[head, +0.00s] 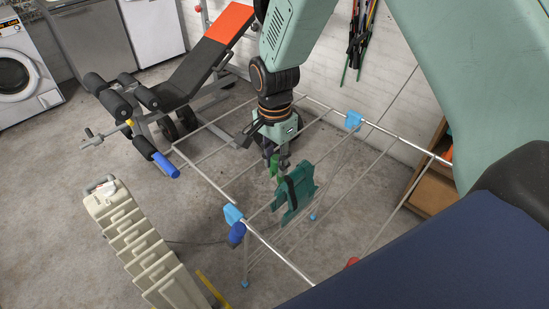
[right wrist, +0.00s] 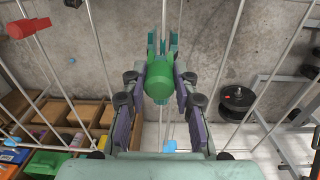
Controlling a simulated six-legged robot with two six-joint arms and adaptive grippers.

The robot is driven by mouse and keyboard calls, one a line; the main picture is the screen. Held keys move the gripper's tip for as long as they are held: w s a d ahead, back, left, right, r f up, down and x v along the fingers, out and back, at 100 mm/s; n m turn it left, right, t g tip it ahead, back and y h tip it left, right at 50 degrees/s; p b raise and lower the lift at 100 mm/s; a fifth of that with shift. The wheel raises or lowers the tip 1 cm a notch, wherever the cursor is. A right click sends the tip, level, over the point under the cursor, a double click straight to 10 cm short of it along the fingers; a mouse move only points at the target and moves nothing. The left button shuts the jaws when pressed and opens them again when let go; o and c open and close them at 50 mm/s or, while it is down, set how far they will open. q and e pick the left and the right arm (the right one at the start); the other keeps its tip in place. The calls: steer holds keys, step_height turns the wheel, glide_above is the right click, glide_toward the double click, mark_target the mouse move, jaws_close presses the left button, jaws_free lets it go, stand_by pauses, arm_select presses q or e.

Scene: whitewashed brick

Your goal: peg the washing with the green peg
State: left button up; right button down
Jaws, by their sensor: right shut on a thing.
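The green peg (head: 275,166) is in my right gripper (head: 281,163), above the rack. In the right wrist view the peg (right wrist: 158,82) sits between the two fingers, with its prongs pointing away from the gripper. The washing (head: 306,183), a teal piece with a dark band, hangs on a rail of the drying rack (head: 290,262). In the head view the peg is just left of the washing's upper part; I cannot tell whether they touch. My left gripper is out of view.
Blue corner pieces (head: 233,214) sit on the rack frame. A red piece (right wrist: 28,28) is on a rack bar. A weight bench (head: 190,70) stands behind, a cream ribbed object (head: 130,240) at left, wooden boxes (right wrist: 60,113) beyond the rack. Parallel rails surround my right gripper.

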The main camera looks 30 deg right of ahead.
mark_target(274, 175)
steer(key=shift+w+a, duration=0.15)
steer(key=shift+a, duration=0.05)
steer(key=shift+w, duration=0.15)
steer(key=shift+w+d+f+p, duration=0.1)
steer(key=shift+p, duration=0.4)
steer(key=shift+d+f+b, duration=0.15)
steer(key=shift+f+b, duration=0.2)
steer(key=shift+f, duration=0.2)
steer(key=shift+s+d+f, duration=0.1)
steer(key=shift+s+f, duration=0.15)
steer(key=shift+f, duration=0.05)
steer(key=f, duration=0.1)
steer(key=f+b, duration=0.1)
steer(key=f, duration=0.1)
steer(key=shift+w+a+f+b, duration=0.1)
steer(key=shift+a+b, duration=0.2)
steer(key=shift+b, duration=0.1)
steer(key=shift+w+f, duration=0.1)
steer(key=shift+f, duration=0.15)
steer(key=shift+d, duration=0.2)
steer(key=shift+s+r, duration=0.1)
steer(key=shift+s, duration=0.15)
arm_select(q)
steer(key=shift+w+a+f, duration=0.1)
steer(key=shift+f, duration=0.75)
arm_select(e)
steer(key=shift+a, duration=0.15)
